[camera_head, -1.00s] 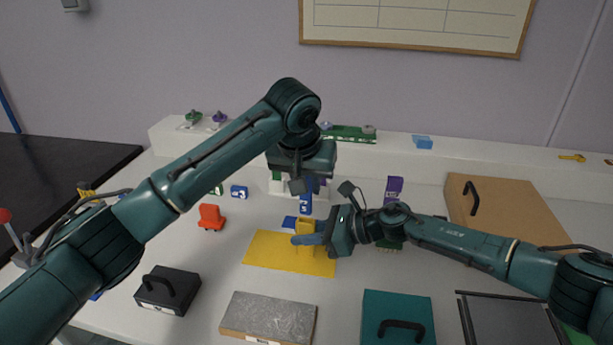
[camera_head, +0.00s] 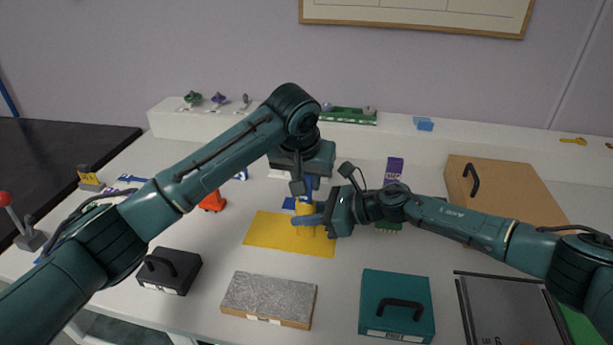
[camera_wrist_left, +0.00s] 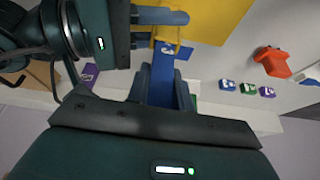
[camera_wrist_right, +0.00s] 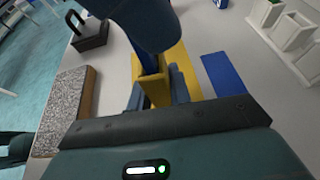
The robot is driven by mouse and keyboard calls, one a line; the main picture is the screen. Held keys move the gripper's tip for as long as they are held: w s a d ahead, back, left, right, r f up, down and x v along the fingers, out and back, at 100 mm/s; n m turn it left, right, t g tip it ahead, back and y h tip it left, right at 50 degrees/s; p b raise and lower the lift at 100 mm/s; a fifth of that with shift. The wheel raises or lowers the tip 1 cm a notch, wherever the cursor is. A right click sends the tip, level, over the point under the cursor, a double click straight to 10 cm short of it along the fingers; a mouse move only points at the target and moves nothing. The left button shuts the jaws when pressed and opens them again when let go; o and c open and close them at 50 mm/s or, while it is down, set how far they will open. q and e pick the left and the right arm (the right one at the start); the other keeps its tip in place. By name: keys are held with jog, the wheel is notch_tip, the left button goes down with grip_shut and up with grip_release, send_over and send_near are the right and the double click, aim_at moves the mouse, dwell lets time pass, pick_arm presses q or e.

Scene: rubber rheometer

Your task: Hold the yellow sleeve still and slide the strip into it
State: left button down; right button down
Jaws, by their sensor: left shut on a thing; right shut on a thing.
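The yellow sleeve (camera_head: 305,208) stands upright over the yellow mat. My right gripper (camera_head: 312,220) is shut on it from the right; the sleeve also shows between its fingers in the right wrist view (camera_wrist_right: 157,90). My left gripper (camera_head: 306,182) is above, pointing down and shut on the blue strip (camera_wrist_left: 163,65). The strip hangs upright, and in the right wrist view its lower part (camera_wrist_right: 148,63) is at the sleeve's open top, seemingly between its walls. How deep it sits is hidden.
The yellow mat (camera_head: 270,235) lies below, with a flat blue piece (camera_wrist_right: 222,72) beside it. A grey block (camera_head: 268,298), a black handled box (camera_head: 168,272) and a teal handled box (camera_head: 397,290) stand in front. An orange object (camera_head: 213,201) is left.

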pick_arm(q)
jog(key=shift+f, duration=0.35)
jog(key=shift+f, duration=0.75)
jog(key=c, duration=1.1)
grip_release()
jog(key=shift+c, duration=0.2)
jog(key=v, duration=1.2)
pick_arm(e)
jog(key=c, duration=1.2)
grip_release()
